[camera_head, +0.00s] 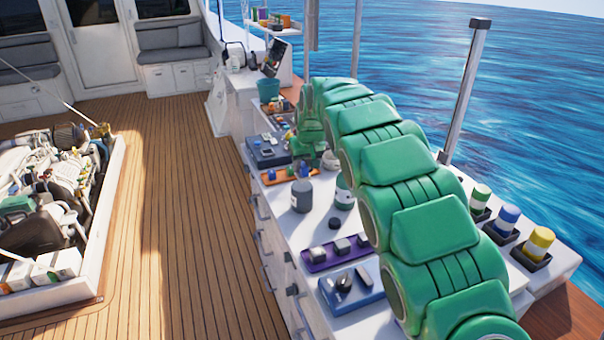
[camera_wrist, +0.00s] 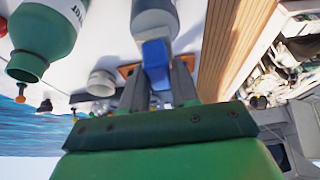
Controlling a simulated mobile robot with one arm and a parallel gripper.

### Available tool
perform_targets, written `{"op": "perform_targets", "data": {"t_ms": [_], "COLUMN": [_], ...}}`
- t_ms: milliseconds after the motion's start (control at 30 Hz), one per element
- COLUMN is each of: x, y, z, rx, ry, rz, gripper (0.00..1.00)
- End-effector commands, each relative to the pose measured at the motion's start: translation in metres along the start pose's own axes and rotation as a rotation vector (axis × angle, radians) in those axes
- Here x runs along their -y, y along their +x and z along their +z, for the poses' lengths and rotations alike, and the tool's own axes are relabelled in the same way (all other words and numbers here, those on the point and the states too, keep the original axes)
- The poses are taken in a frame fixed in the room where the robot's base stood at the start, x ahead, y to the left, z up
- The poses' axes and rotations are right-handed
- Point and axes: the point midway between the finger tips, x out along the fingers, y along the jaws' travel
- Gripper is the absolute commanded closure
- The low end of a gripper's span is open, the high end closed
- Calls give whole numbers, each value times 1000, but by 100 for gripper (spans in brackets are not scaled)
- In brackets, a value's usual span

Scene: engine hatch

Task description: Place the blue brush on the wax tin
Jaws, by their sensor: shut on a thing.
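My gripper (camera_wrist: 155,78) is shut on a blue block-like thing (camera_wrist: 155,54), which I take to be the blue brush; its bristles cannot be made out. In the head view a small blue patch (camera_head: 304,172) shows below my green wrist, above the counter by the orange tray. A grey jar (camera_head: 302,196) stands just in front of it and also shows beyond the brush in the wrist view (camera_wrist: 155,16). A low, round, pale tin (camera_wrist: 102,82) stands beside the fingers in the wrist view. I cannot tell for sure whether it is the wax tin.
A green bottle with a white label (camera_wrist: 48,38) stands close by. The orange tray (camera_head: 272,178) lies at the counter's edge. A purple tray (camera_head: 338,252) and a blue tray (camera_head: 352,290) hold small items nearer.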

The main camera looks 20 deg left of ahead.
Motion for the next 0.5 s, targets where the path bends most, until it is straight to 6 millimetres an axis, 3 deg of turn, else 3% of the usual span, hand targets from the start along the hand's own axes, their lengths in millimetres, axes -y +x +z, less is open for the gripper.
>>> {"op": "perform_targets", "data": {"t_ms": [500], "x": [-2], "y": [21], "z": [-1], "rx": [-1], "ry": [0], "rz": [0], "gripper": [100]}}
